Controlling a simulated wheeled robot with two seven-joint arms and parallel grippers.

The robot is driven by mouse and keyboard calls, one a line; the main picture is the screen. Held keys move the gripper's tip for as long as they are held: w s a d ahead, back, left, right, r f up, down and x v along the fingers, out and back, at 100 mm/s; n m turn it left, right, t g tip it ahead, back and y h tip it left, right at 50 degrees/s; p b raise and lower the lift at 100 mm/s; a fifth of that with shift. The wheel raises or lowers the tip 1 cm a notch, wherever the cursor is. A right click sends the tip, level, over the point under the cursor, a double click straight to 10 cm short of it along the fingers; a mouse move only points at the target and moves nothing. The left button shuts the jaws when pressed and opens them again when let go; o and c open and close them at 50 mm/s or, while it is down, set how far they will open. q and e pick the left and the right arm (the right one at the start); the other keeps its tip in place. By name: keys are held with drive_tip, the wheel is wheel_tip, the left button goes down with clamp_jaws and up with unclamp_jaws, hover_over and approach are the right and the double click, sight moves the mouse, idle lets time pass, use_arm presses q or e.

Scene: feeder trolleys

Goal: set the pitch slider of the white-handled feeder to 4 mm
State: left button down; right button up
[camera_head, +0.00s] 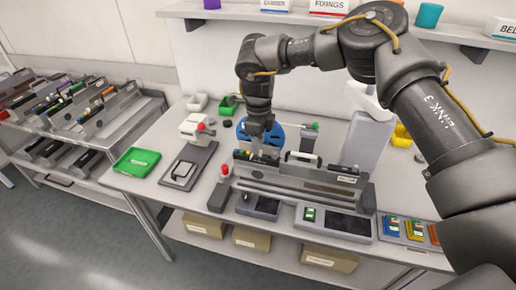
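The feeder with a white handle (303,157) is a long dark grey unit (325,178) on the white bench, lying roughly left to right. A pale label shows near its right end. Small coloured parts sit at its left end. My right gripper (262,146) points down at the feeder's upper left part, left of the white handle. Its fingertips are small and dark against the feeder, so I cannot tell whether they touch it or are open or shut. The pitch slider and its scale cannot be made out. My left gripper is not in view.
A green tray (137,161) and a grey device with a red knob (187,165) stand on the bench's left. A blue reel (279,135) is behind my gripper. Coloured cards (415,230) lie front right. A trolley with more feeders (75,115) stands left; a shelf (290,15) hangs above.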

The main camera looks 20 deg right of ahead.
wheel_tip(320, 180, up, 8)
drive_tip(key=b, duration=0.1)
idle(0.4)
